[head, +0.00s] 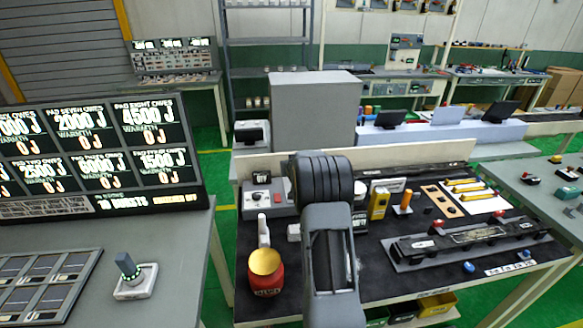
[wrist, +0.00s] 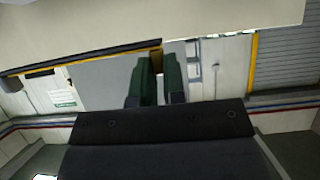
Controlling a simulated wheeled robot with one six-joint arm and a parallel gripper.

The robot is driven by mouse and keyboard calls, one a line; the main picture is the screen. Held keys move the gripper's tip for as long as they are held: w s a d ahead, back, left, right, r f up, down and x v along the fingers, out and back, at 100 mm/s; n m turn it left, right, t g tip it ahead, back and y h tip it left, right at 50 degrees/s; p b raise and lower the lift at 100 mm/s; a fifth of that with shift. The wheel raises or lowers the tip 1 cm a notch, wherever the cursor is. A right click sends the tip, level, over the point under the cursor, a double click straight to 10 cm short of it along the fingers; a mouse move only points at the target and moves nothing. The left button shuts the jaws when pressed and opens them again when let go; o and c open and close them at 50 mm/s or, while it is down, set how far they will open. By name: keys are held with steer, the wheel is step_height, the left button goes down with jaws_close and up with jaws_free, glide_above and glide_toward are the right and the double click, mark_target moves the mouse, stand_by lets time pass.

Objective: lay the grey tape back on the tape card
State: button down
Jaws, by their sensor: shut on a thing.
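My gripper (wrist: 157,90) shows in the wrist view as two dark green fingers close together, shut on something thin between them. I take this to be the grey tape, but its shape cannot be made out. In the head view my own arm stands over the middle of the dark bench and hides the gripper. A white card (head: 484,206) with yellow strips across it lies at the bench's back right; it looks like the tape card. The gripper is apart from it, pointing toward walls and panels in the wrist view. No grey tape can be told on the bench.
A red jar with a yellow top (head: 266,275) stands at the bench's front left. A long dark fixture (head: 470,240) lies at the right, in front of the card. A yellow device (head: 378,203) and an orange-handled tool (head: 403,202) stand left of the card. A grey cabinet (head: 313,110) rises behind.

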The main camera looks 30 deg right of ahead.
steer(key=shift+w+f+b, duration=0.1)
steer(key=shift+f+b, duration=3.6)
steer(key=shift+f, duration=0.45)
steer(key=c, duration=1.1)
jaws_free()
steer(key=v, duration=1.3)
steer(key=shift+s+a+r+b, duration=0.2)
steer(key=shift+s+r+b, duration=0.05)
steer(key=shift+b, duration=0.2)
